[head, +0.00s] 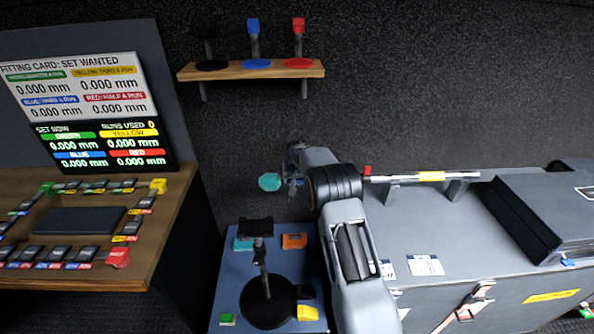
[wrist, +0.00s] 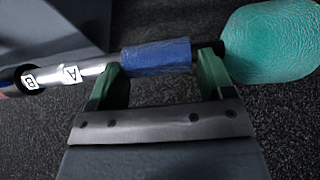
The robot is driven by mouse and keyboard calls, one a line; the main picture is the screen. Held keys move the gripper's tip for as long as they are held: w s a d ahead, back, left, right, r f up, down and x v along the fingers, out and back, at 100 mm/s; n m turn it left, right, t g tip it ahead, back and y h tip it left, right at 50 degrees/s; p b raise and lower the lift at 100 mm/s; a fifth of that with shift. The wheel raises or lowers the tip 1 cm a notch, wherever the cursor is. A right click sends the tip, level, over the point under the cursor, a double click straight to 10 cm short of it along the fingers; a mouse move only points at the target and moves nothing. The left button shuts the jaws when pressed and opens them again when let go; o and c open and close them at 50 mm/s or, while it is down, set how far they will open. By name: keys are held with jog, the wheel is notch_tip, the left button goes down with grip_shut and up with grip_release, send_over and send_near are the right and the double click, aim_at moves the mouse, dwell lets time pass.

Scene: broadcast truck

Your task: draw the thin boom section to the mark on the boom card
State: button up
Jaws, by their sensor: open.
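The boom (head: 405,178) lies across the grey case top, with a red end piece and a yellow band. My arm hides its middle. A teal foam ball (head: 270,181) is at its left end, also large at the right of the wrist view (wrist: 272,42). In the wrist view the thin silver section (wrist: 85,72) carries labels A and B, B beside a dark tube mouth. A blue sleeve (wrist: 155,57) sits between it and the foam. My gripper (wrist: 162,62) is open, green fingers near the sleeve's two ends; contact is unclear. It also shows in the head view (head: 292,172).
Small white cards (head: 425,265) lie on the case (head: 450,222); their print is unreadable. A black box (head: 545,215) stands right. A blue-topped stand (head: 235,275) holds a dark round-based device (head: 267,300). A wooden shelf (head: 230,71) hangs behind; a screen desk (head: 150,235) stands left.

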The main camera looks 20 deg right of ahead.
jog(key=b+v, duration=0.2)
jog(key=v, duration=1.1)
jog(key=shift+d, duration=0.1)
jog(key=s+a+r+n, duration=0.1)
jog(key=s+a, duration=0.1)
jog(key=s, duration=1.6)
jog(key=s+a+r+n+y, duration=0.1)
jog(key=s+a, duration=0.2)
jog(key=s, duration=1.5)
jog(key=shift+r+n, duration=0.3)
jog(key=shift+n, duration=0.1)
jog(key=shift+s, duration=0.1)
dwell(0.9)
